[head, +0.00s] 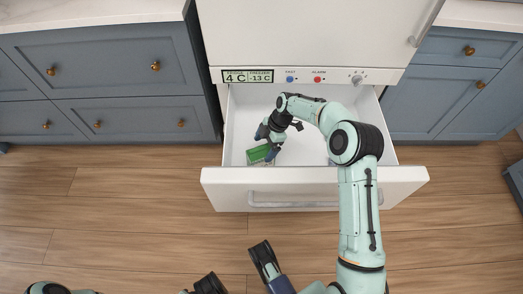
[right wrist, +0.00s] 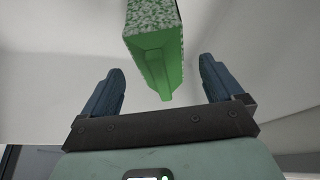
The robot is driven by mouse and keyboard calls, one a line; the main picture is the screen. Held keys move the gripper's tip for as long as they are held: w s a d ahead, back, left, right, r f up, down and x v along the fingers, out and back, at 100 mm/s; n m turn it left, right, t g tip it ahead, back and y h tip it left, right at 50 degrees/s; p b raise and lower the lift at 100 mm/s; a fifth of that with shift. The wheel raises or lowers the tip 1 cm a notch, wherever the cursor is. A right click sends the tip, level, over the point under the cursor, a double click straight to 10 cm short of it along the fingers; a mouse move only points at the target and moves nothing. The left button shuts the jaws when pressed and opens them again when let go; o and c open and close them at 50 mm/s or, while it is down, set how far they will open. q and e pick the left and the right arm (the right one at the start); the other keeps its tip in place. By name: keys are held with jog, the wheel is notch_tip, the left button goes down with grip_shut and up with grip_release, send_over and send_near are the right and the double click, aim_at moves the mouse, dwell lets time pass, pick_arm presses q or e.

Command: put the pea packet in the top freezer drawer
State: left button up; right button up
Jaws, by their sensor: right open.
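The green pea packet (head: 259,154) is inside the pulled-out top freezer drawer (head: 225,190), near its left side. In the right wrist view the packet (right wrist: 153,58) shows a pea-patterned face and a plain green side. My right gripper (head: 267,141) reaches down into the drawer beside the packet and partly covers it in the head view. Its fingers (right wrist: 160,85) are spread, and the packet lies ahead of them, not clasped. Dark gripper parts (head: 265,262) show at the bottom edge, seemingly my left gripper; its jaws cannot be made out.
The rest of the drawer floor (head: 310,150) looks mostly clear, partly hidden by my right arm. A control panel (head: 305,76) with temperature displays is above the drawer. Blue cabinets (head: 130,118) flank it. The wooden floor (head: 120,215) in front is free.

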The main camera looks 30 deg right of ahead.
jog(key=p+v, duration=0.1)
jog(key=v, duration=0.7)
pick_arm(q)
jog(key=shift+t, duration=0.7)
jog(key=w+r, duration=0.2)
jog(key=w, duration=0.1)
jog(key=shift+w+d+r, duration=0.1)
jog(key=shift+d+r, duration=0.1)
jog(key=shift+r, duration=0.15)
